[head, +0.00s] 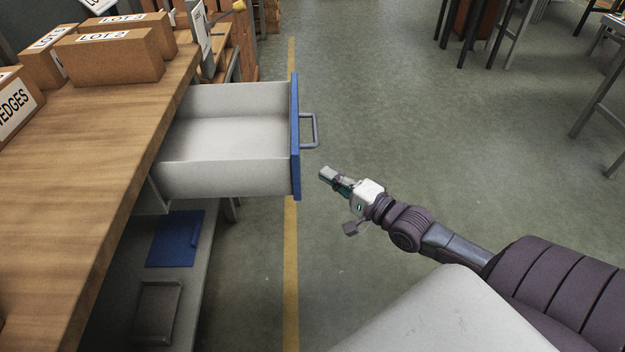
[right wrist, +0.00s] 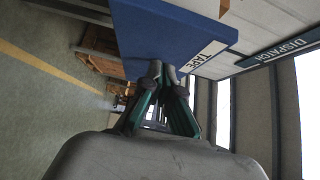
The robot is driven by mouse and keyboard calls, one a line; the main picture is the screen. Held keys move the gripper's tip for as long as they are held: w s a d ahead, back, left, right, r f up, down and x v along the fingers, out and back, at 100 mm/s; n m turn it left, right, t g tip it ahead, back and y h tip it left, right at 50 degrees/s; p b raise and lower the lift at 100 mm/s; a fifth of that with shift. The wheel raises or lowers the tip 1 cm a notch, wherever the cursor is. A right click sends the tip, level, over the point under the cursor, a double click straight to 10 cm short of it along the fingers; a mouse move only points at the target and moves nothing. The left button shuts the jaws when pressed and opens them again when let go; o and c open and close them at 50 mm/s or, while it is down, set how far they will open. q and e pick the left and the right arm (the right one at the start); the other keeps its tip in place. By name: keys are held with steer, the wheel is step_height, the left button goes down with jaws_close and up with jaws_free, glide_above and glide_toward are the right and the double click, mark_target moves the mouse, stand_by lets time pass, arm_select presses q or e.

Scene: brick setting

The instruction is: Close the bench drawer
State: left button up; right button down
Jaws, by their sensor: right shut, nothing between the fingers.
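The bench drawer (head: 225,175) is pulled out from under the wooden bench and is empty. Its blue front panel (head: 296,165) carries a grey bar handle (head: 314,131) facing right. In the right wrist view the blue front (right wrist: 155,35) fills the top middle, with a TAPE label beside the fingertips. My right gripper (head: 324,174) is shut and empty. It is to the right of the front panel, below the handle in the picture, with a small gap in the head view. It also shows in the right wrist view (right wrist: 164,68). My left gripper is not in view.
The wooden bench top (head: 110,150) holds several cardboard boxes, including a LOT 2 box (head: 110,55). A lower shelf (head: 180,300) holds a blue item. The floor right of the drawer is clear. Stools (head: 480,35) stand far off at the upper right.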

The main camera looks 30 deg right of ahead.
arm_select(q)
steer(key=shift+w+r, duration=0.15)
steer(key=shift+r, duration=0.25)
arm_select(e)
steer(key=shift+w+a, duration=0.5)
steer(key=shift+a, duration=0.4)
steer(key=shift+w+a, duration=0.45)
steer(key=shift+a, duration=0.4)
